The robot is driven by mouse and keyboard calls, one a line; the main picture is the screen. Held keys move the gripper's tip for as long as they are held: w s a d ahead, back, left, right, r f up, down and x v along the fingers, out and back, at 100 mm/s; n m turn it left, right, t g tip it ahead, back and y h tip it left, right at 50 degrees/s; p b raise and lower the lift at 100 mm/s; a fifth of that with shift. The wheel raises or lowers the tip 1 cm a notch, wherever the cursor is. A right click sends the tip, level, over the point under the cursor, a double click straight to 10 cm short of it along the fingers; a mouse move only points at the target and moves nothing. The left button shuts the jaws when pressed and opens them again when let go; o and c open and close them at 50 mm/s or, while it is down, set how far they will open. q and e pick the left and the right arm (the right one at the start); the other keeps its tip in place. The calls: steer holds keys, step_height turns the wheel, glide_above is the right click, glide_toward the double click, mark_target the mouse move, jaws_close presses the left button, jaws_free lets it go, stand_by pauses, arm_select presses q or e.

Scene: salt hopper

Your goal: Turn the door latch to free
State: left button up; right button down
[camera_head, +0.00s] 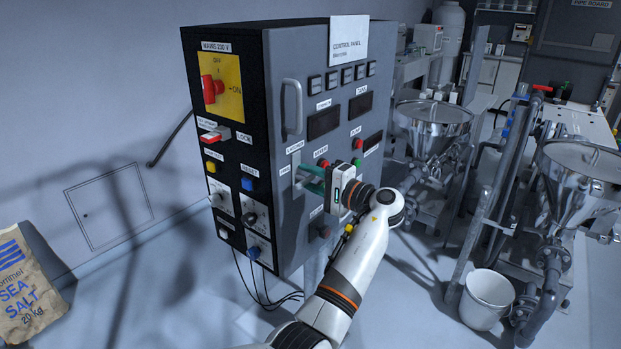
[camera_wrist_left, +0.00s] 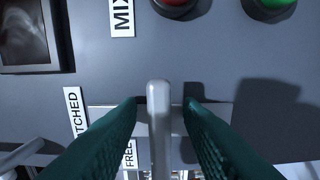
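The door latch sits on the front door of the grey control cabinet, on a pale plate (camera_head: 297,160) with LATCHED and FREE labels beside it. In the left wrist view its grey lever (camera_wrist_left: 159,130) stands between my fingers, running up and down the picture. My left gripper (camera_head: 312,181) is at the latch; its teal fingers also show in the left wrist view (camera_wrist_left: 160,110). They are on either side of the lever, with a narrow gap visible on each side, so the gripper looks open. The fingers hide most of the latch in the head view. My right gripper is out of view.
The door's bar handle (camera_head: 292,108) is above the latch. A red button (camera_head: 357,143) and a green button (camera_head: 357,162) are close to my gripper. The red mains switch (camera_head: 211,89) is on the cabinet's side. Steel hoppers (camera_head: 432,120) stand to the right.

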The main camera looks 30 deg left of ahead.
arm_select(q)
steer(key=shift+d, duration=0.1)
steer(key=d+b, duration=0.3)
steer(key=d, duration=0.8)
steer(key=shift+s+d+b, duration=0.35)
steer(key=shift+s+d, duration=0.05)
steer(key=shift+s, duration=0.05)
steer(key=shift+f, duration=0.1)
